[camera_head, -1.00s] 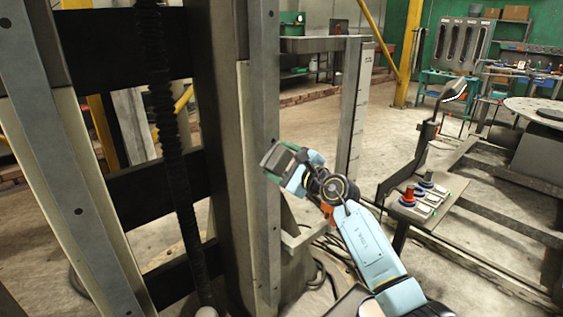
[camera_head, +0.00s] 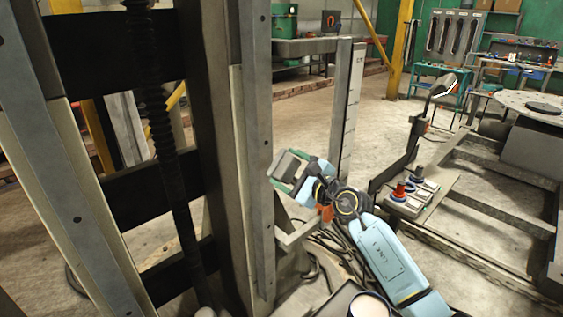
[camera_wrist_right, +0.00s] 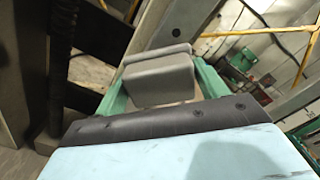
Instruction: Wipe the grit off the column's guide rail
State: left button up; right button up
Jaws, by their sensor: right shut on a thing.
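The column stands at the left in the head view, with a long grey steel guide rail (camera_head: 258,130) on its right side and a matching rail (camera_head: 72,190) on its left. My right gripper (camera_head: 287,170) is beside the right-hand rail, shut on a grey block-like pad (camera_head: 284,165). In the wrist view the pad (camera_wrist_right: 158,72) sits between the green fingers, in front of a grey rail surface (camera_wrist_right: 180,22) with a bolt hole. I cannot tell whether the pad touches the rail. No grit can be made out. My left gripper is out of view.
A black bellows-like screw (camera_head: 160,130) runs down inside the column. A control box with coloured knobs (camera_head: 408,195) stands right of my arm. A white round-topped container (camera_head: 370,305) is at the bottom. Cables (camera_head: 335,250) lie on the floor behind my arm.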

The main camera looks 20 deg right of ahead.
jog(key=shift+s+d, duration=0.1)
jog(key=shift+s, duration=0.1)
jog(key=shift+p+v, duration=0.4)
jog(key=shift+v, duration=1)
jog(key=shift+s, duration=0.1)
